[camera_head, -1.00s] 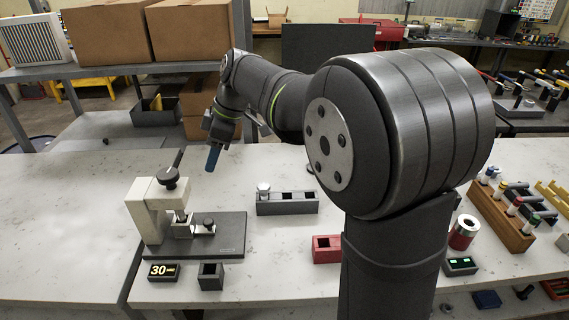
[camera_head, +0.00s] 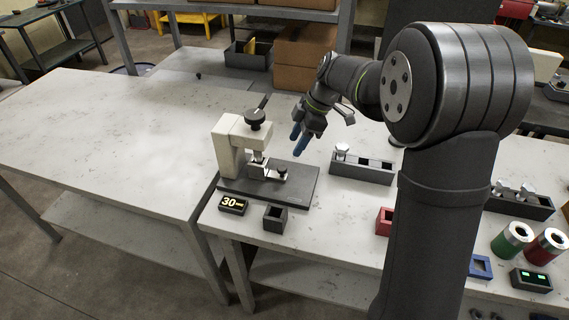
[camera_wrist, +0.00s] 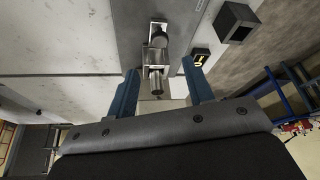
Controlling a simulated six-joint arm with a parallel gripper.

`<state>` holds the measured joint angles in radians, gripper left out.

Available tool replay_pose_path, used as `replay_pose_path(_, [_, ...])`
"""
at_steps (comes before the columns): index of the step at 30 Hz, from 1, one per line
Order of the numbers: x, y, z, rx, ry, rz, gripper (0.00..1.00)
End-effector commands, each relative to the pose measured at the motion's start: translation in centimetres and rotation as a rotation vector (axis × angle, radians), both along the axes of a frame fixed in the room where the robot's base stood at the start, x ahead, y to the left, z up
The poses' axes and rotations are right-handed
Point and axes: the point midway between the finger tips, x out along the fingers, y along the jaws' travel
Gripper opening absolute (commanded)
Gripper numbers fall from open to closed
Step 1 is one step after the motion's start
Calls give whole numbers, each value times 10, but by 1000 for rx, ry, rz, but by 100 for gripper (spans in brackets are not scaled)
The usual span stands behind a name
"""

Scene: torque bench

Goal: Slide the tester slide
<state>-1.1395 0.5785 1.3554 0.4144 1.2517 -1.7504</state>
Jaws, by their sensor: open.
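The tester has a cream C-shaped frame (camera_head: 229,150) with a black top knob (camera_head: 255,119). It stands on a dark grey base plate (camera_head: 303,187). The tester slide, a small metal piece with a black knob (camera_head: 281,174), sits low on the plate, right of the frame. My gripper (camera_head: 297,142) is open and empty, above and beyond the slide's knob, its blue fingers pointing down. In the wrist view, metal tester parts (camera_wrist: 157,57) and a dark round knob (camera_wrist: 158,40) show ahead, between the lines of the two fingers (camera_wrist: 162,80). Contact is not visible.
A display reading 30 (camera_head: 233,205) and a small open black box (camera_head: 275,219) stand before the plate. A grey socketed rack (camera_head: 362,176) and a red box (camera_head: 385,222) are to the right. The table at left (camera_head: 110,130) is clear.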

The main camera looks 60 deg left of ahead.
Motion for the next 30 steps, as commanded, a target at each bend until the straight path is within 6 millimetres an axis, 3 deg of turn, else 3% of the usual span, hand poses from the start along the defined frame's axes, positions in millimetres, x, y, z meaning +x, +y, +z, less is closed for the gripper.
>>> replay_pose_path(6, [-18, 7, -45, -3, 1, 2, 47])
replay_pose_path(12, [-28, 11, -74, -1, 0, 0, 47])
replay_pose_path(18, [-33, 14, -86, 0, 0, 0, 47])
replay_pose_path(26, [-34, 14, -87, 1, 0, 0, 47])
replay_pose_path(30, [-34, 14, -87, 0, 0, -1, 24])
